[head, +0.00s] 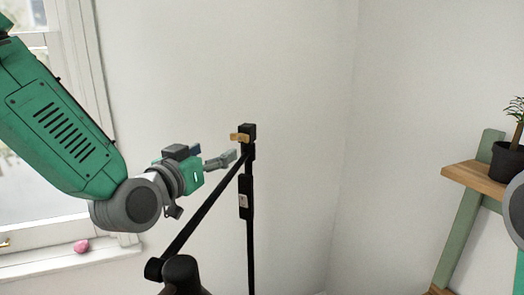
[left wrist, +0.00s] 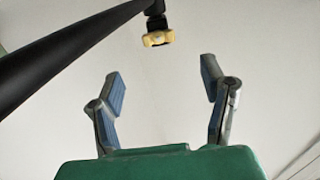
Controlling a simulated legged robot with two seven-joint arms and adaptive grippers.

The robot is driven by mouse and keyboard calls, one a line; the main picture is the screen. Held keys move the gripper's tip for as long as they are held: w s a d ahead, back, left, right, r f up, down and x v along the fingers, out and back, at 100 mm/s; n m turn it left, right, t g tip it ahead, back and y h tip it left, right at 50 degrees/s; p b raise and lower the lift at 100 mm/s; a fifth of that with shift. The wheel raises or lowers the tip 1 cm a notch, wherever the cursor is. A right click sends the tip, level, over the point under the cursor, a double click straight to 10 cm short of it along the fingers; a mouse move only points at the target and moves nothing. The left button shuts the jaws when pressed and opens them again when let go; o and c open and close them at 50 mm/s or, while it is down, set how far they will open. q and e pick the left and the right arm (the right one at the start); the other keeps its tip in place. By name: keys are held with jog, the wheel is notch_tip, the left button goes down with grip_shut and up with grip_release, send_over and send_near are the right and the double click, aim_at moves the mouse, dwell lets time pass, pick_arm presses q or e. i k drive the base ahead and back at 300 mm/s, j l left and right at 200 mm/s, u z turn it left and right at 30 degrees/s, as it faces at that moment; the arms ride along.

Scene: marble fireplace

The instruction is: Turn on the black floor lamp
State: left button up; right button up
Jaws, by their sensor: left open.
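The black floor lamp (head: 249,225) stands in the middle of the head view, with a thin upright pole, a slanted arm and a dark shade (head: 181,272) at the lower left. A small brass-coloured knob (head: 240,137) sits at the pole's top joint. A box with a pale label (head: 245,200) is on the pole. My left gripper (head: 228,158) is open and empty, close to the lamp's joint. In the left wrist view, the knob (left wrist: 158,38) lies beyond and above the open fingers (left wrist: 163,85), and the slanted arm (left wrist: 70,50) crosses the upper left. My right gripper is out of view.
A window with a sill (head: 70,262) is at the left, with a pink object (head: 81,246) on it. A green shelf frame (head: 463,235) with wooden shelves (head: 478,180) and a potted plant (head: 507,162) stands at the right. The wall behind the lamp is bare.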

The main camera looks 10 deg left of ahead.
aim_at(243, 199)
jog(key=k+j, duration=0.15)
jog(key=k, duration=0.35)
jog(key=k+j, duration=0.15)
jog(key=k, duration=0.35)
